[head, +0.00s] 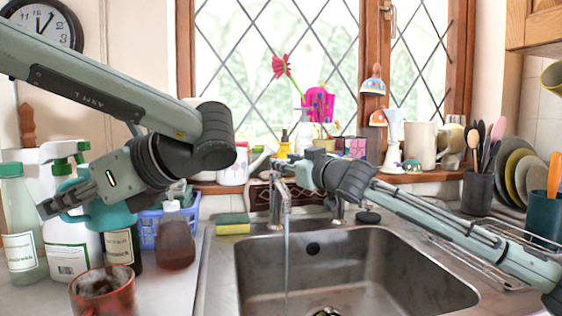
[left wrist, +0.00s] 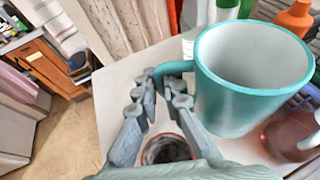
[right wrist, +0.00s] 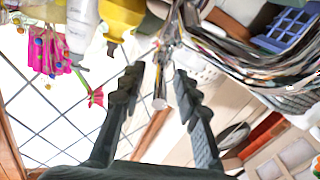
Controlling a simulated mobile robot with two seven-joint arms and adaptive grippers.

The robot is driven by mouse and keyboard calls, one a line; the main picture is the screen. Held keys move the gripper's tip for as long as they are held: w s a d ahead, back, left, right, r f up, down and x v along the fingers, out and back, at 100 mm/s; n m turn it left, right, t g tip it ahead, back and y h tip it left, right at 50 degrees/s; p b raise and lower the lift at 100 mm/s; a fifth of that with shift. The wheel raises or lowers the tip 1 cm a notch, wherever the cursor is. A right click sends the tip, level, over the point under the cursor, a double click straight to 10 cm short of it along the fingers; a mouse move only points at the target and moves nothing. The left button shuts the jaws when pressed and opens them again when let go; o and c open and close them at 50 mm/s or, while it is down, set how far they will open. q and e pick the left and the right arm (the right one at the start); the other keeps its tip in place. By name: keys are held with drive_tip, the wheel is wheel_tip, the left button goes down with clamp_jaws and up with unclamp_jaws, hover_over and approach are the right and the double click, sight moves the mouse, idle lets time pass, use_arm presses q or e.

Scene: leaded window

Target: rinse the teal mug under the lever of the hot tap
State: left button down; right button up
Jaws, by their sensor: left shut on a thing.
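My right gripper (head: 285,167) is at the top of the tap. In the right wrist view its fingers (right wrist: 157,82) are apart, with a metal tap part, perhaps the lever, between them.
The steel sink (head: 410,270) is empty. A red-brown pot (head: 103,292) stands at the front left, below the mug. Several bottles, a blue basket (head: 150,228) and a sponge (head: 233,223) stand left of the sink. A dish rack with plates (head: 515,178) is at the right.

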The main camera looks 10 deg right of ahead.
use_arm(q)
drive_tip(key=shift+r, duration=0.1)
use_arm(e)
drive_tip(key=shift+s, duration=0.1)
drive_tip(key=shift+c, duration=0.6)
clamp_jaws()
drive_tip(key=shift+r, duration=0.1)
